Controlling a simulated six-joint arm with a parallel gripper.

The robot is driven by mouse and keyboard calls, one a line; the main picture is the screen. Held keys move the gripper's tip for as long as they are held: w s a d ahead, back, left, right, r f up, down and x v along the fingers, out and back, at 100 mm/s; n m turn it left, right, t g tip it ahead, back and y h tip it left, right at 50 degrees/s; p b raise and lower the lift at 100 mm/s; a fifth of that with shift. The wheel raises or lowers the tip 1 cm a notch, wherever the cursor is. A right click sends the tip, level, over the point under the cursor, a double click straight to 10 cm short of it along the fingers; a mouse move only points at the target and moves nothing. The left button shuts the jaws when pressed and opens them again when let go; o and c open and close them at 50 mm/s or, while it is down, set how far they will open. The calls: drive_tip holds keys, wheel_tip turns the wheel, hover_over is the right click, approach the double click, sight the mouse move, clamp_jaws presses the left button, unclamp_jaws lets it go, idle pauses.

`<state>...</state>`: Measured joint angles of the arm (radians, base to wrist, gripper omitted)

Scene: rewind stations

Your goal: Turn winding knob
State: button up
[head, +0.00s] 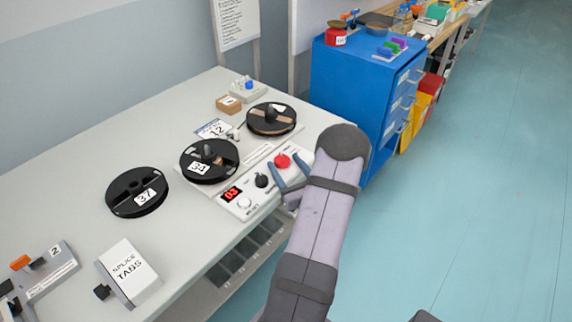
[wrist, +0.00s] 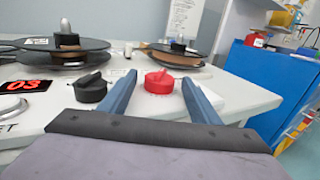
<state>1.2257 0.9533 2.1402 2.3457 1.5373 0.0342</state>
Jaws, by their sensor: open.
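The control panel (head: 243,199) on the table has a black knob (head: 261,181) and a red knob (head: 282,160); I cannot read which is labelled as the winding knob. My gripper (head: 281,164) is open at the panel's front edge, pointing at the red knob. In the wrist view, the red knob (wrist: 159,82) shows between the two blue fingers (wrist: 160,76), with space on both sides. The black knob (wrist: 90,88) lies left of the left finger. Nothing is held.
Behind the panel stand a reel marked 34 (head: 208,160) and a second reel (head: 271,119). A loose reel marked 37 (head: 137,192) lies left. The panel also has a red display (head: 231,194) and a white button (head: 244,203). A blue cabinet (head: 345,85) stands at the right.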

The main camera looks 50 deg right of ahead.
drive_tip(key=c, duration=1.1)
drive_tip(key=shift+o, duration=0.2)
drive_tip(key=shift+w+a+m+g+h, duration=0.1)
drive_tip(key=shift+w+m+g+h, duration=0.05)
drive_tip(key=shift+m+g+h, duration=0.45)
drive_tip(key=shift+m+h, duration=0.1)
drive_tip(key=shift+h, duration=0.3)
drive_tip(key=o, duration=1.1)
drive_tip(key=shift+c, duration=0.2)
